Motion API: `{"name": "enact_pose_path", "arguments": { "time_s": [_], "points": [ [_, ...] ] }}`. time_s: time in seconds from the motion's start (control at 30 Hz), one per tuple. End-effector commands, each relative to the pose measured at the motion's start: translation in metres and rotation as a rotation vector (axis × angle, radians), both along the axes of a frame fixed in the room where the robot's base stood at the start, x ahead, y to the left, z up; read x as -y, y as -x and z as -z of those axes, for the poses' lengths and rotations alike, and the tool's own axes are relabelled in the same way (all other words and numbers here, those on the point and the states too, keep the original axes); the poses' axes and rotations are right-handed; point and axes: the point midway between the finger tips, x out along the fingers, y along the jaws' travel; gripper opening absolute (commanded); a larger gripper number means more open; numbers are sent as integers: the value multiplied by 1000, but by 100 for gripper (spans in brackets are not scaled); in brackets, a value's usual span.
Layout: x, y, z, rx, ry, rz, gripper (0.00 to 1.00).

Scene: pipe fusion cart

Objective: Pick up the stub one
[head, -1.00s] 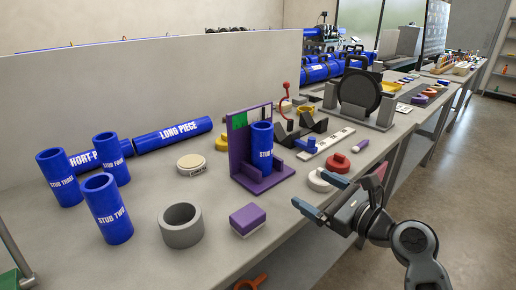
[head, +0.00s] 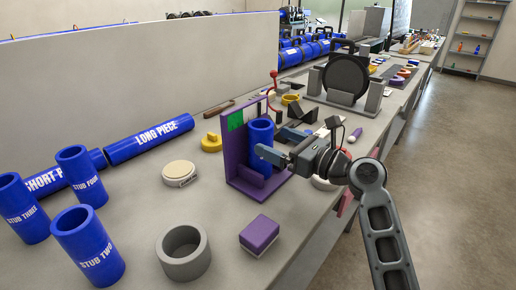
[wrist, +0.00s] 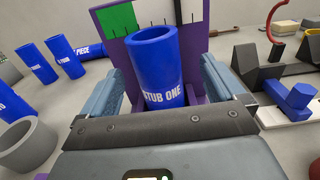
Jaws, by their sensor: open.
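Stub one is a blue hollow cylinder (head: 260,133) standing upright in a purple holder (head: 234,158) with a tall back plate. In the wrist view, stub one (wrist: 158,70) shows its white "STUB ONE" label facing me. My gripper (head: 272,143) is open at the holder, with its blue fingers near the stub. In the wrist view, my gripper (wrist: 162,92) has one finger on each side of stub one, with gaps visible. The lower end of the stub is hidden behind the gripper's body.
Stub two (head: 88,245), stub three (head: 20,208) and stub four (head: 81,175) stand at the left. A grey ring (head: 183,252) and a purple-and-white block (head: 259,234) sit in front. A round cream-topped puck (head: 180,173) lies left of the holder. Black blocks stand on the right.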

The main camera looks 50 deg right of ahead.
Motion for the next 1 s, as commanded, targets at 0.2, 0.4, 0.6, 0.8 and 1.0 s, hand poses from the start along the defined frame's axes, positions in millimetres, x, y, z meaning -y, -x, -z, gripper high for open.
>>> {"name": "enact_pose_path", "arguments": {
  "time_s": [0.2, 0.4, 0.6, 0.8, 1.0],
  "points": [
    [-5, -28, 1, 0, 1, -1, 96],
    [-6, -50, 2, 0, 2, -1, 96],
    [-7, -53, 2, 0, 2, 0, 96],
    [-7, -52, 2, 0, 2, 0, 83],
    [-7, -52, 2, 0, 2, 0, 64]
  ]
}}
